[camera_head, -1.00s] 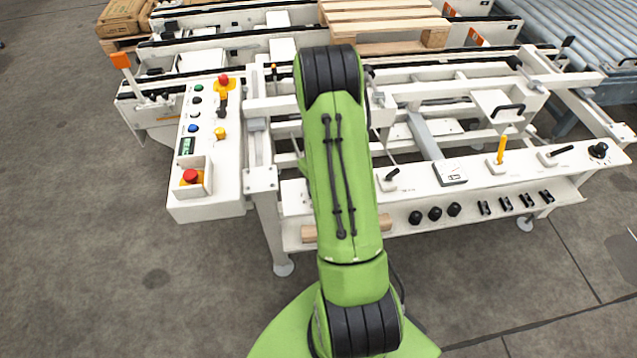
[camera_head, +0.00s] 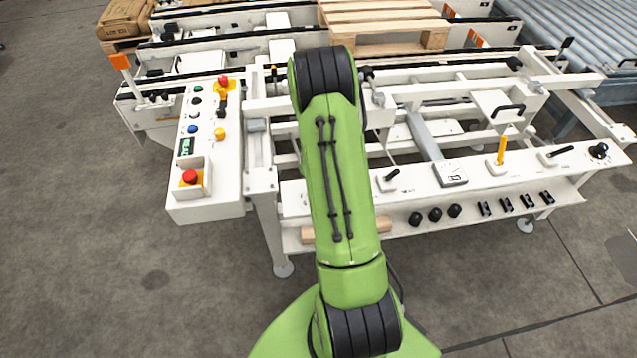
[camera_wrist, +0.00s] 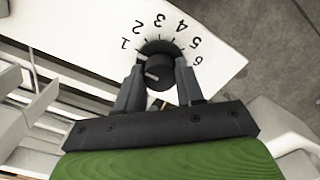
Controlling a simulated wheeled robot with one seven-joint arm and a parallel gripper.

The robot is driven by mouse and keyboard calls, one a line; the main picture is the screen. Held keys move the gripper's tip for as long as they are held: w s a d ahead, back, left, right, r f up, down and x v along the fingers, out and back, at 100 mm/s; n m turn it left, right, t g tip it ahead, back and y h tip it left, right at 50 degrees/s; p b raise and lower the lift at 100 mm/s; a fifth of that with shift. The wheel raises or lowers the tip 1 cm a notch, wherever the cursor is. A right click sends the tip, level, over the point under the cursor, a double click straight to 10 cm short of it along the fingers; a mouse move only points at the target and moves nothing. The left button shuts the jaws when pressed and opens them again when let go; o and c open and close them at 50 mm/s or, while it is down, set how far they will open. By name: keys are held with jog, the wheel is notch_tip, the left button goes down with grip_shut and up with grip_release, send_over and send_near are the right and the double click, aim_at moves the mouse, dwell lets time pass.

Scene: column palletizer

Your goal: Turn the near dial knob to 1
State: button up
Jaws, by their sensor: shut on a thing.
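The near dial knob (camera_wrist: 172,74) is a dark round knob on a white panel in the wrist view. Printed numbers 1 to 6 curve around its far side. A short pale mark on the knob points left, on the side of the 1, but I cannot tell whether it lines up exactly. My gripper (camera_wrist: 160,82) is shut on the knob, with one dark finger on each side. In the head view my green arm hides the gripper and this knob.
In the head view, the white front rail (camera_head: 420,182) carries a black lever (camera_head: 392,175), a yellow lever (camera_head: 502,150) and another dark knob (camera_head: 599,151). A button panel (camera_head: 208,150) stands left. A wooden pallet (camera_head: 385,15) lies behind. The floor at left is clear.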

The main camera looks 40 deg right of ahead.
jog(key=o, duration=1)
jog(key=shift+o, duration=0.2)
jog(key=shift+r, duration=0.1)
notch_tip(320, 180, up, 16)
jog(key=p, duration=0.4)
jog(key=shift+f, duration=0.25)
